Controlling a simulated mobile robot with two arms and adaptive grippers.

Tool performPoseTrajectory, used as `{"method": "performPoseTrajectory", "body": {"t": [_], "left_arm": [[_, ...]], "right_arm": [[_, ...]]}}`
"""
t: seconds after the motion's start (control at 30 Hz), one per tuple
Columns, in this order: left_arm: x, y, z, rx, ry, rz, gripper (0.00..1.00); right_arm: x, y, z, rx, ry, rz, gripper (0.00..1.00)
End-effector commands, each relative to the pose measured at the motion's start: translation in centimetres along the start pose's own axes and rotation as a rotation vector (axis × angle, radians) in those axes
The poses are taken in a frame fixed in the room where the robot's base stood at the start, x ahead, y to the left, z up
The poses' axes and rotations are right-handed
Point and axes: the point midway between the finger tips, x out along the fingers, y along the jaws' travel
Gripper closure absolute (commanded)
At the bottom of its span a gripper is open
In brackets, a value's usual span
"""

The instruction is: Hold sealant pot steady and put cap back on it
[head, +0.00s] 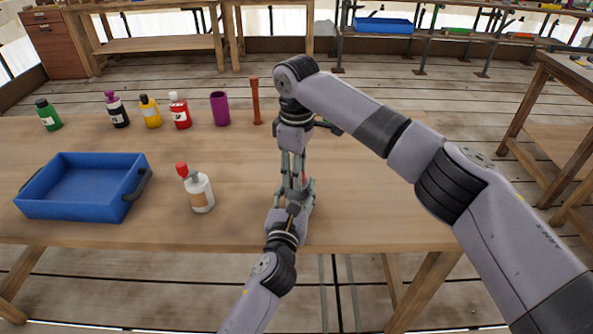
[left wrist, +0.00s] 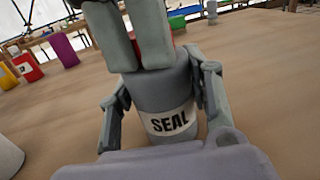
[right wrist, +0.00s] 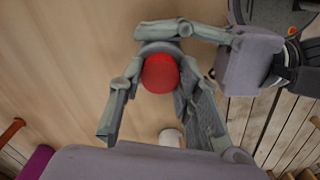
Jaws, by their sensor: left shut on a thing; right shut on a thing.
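The grey sealant pot (left wrist: 160,97), labelled SEAL, stands upright on the wooden table. My left gripper (head: 299,193) is shut on it, a finger on each side in the left wrist view. My right gripper (head: 293,176) points down from above, shut on the red cap (right wrist: 160,73), which sits between its fingertips over the pot's top. In the left wrist view the right fingers hide most of the cap and the pot's top. I cannot tell whether cap and pot touch. In the head view the grippers hide most of the pot.
A blue tray (head: 62,208) lies on the left of the table (head: 385,215). A white bottle with a red top (head: 200,192) stands between tray and grippers. Several bottles, a purple cup (head: 220,108) and a brown rod (head: 256,102) line the back. The right side is clear.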

Motion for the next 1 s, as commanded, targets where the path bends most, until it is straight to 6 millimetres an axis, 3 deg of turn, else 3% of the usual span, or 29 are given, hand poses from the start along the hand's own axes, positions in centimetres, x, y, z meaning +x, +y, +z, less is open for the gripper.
{"method": "performPoseTrajectory", "body": {"t": [0.27, 0.5, 0.53, 0.87, 1.0], "left_arm": [[0.0, 0.01, -0.02, 0.0, 0.0, 0.0, 1.0], [0.0, 0.01, -0.03, 0.0, 0.001, 0.0, 1.0], [0.0, 0.01, -0.03, 0.0, 0.001, 0.0, 1.0], [0.0, 0.01, -0.03, 0.0, 0.001, 0.0, 1.0], [0.0, 0.01, -0.03, 0.0, 0.001, 0.0, 1.0]], "right_arm": [[-0.01, -0.04, -0.02, -0.001, 0.0, -0.001, 0.99], [-0.01, -0.06, -0.04, 0.005, 0.0, -0.001, 1.0], [-0.01, -0.06, -0.04, 0.004, 0.0, -0.001, 0.69], [-0.01, -0.04, -0.03, 0.004, 0.0, -0.001, 0.47], [-0.01, -0.03, -0.02, 0.005, 0.0, 0.0, 0.46]]}}
